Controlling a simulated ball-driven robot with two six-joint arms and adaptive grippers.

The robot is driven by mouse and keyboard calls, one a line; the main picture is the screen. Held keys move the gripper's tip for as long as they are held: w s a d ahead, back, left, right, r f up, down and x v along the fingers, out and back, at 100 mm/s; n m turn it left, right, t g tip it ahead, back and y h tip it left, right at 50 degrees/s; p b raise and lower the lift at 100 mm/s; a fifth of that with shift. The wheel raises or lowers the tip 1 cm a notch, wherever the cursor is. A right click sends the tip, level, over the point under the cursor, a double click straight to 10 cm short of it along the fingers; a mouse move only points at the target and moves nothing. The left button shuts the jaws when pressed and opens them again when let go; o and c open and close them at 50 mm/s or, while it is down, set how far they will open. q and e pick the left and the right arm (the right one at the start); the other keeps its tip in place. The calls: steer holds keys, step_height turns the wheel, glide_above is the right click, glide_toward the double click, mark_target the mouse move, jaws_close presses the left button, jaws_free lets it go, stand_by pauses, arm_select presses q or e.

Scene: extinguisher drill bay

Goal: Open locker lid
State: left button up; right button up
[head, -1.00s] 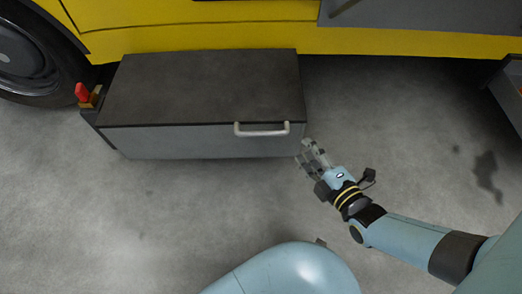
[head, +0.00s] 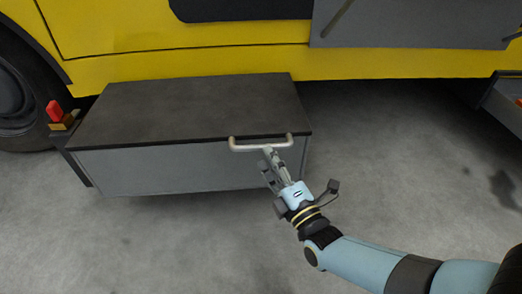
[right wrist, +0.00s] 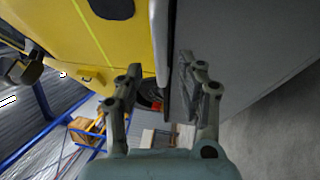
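The locker is a long grey box (head: 165,170) under the yellow vehicle, with a dark flat lid (head: 190,108) lying shut on it. A pale bar handle (head: 247,148) runs along the upper front edge, right of the middle. My right gripper (head: 271,158) is at the right half of the handle, in front of the locker face. In the right wrist view its two fingers (right wrist: 160,75) stand apart, with a pale strip, seemingly the handle, between them. Whether they touch it I cannot tell. My left gripper is out of view.
The yellow vehicle side (head: 180,40) rises behind the locker, with a wheel (head: 15,95) at left. A red-and-orange fitting (head: 57,113) sits by the locker's left end. Another grey box (head: 503,98) is at far right. The concrete floor (head: 420,190) in front is clear.

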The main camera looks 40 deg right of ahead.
mark_target(261, 145)
steer(key=x, duration=0.4)
steer(key=shift+f+b, duration=0.15)
steer(key=shift+b, duration=0.25)
steer(key=shift+w, duration=0.3)
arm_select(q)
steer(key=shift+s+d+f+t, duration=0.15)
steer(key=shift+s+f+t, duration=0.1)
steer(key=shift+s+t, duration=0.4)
arm_select(e)
steer(key=shift+c, duration=0.5)
jaws_close()
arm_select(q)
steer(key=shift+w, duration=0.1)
